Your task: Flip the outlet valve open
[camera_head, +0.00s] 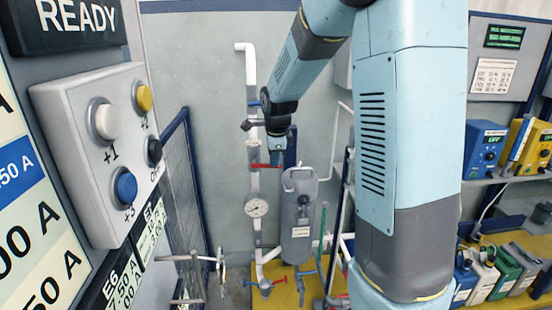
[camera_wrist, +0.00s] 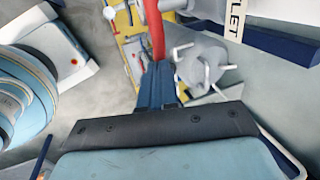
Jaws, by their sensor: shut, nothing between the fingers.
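A red valve lever (camera_head: 266,165) lies roughly level across the upright white pipe (camera_head: 255,185) in the head view. In the wrist view the red lever (camera_wrist: 156,35) runs up from my fingertips, beside a white label ending in "LET" (camera_wrist: 236,18). My gripper (camera_head: 276,158) is at the lever's right part in the head view. In the wrist view my gripper (camera_wrist: 158,66) has its blue fingers together, with the tips at the near end of the lever. I cannot tell whether they touch it. Nothing is held.
A pressure gauge (camera_head: 257,207) sits on the pipe below, and a grey tank (camera_head: 299,215) stands to the right. More red and blue handles (camera_head: 265,284) are near the floor. A button panel (camera_head: 105,150) and blue mesh fence (camera_head: 185,180) are on the left.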

